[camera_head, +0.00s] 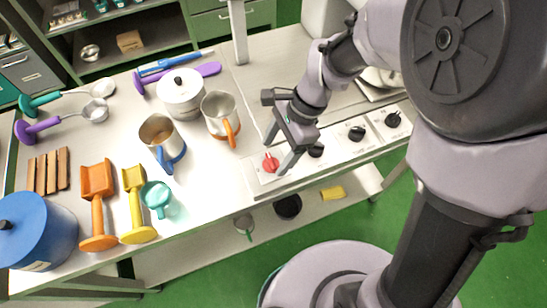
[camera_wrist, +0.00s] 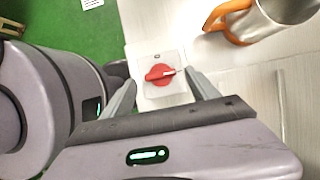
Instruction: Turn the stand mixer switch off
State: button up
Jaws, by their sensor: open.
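A red rotary switch (camera_head: 271,162) sits on a white plate at the front edge of the counter. It also shows in the wrist view (camera_wrist: 159,74), with a pale mark on the knob pointing right. My gripper (camera_head: 276,158) is open, its fingers on either side of the red knob. In the wrist view my gripper (camera_wrist: 165,90) has one finger left and one right of the switch plate, with nothing held. I cannot tell whether the fingers touch the knob. The mixer itself is only partly seen, behind my arm.
Black knobs (camera_head: 357,133) line the counter front to the right. A metal jug with orange handle (camera_head: 220,112) stands just behind the switch. A blue-handled jug (camera_head: 161,137), a white pot (camera_head: 181,92), scoops and a blue pot (camera_head: 36,232) stand farther left.

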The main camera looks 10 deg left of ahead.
aim_at(271, 162)
jog(key=x, duration=0.2)
jog(key=shift+a+f+b, duration=0.15)
jog(key=shift+f+b, duration=0.1)
jog(key=shift+b, duration=0.05)
jog(key=c, duration=1.4)
jog(key=shift+o, duration=0.2)
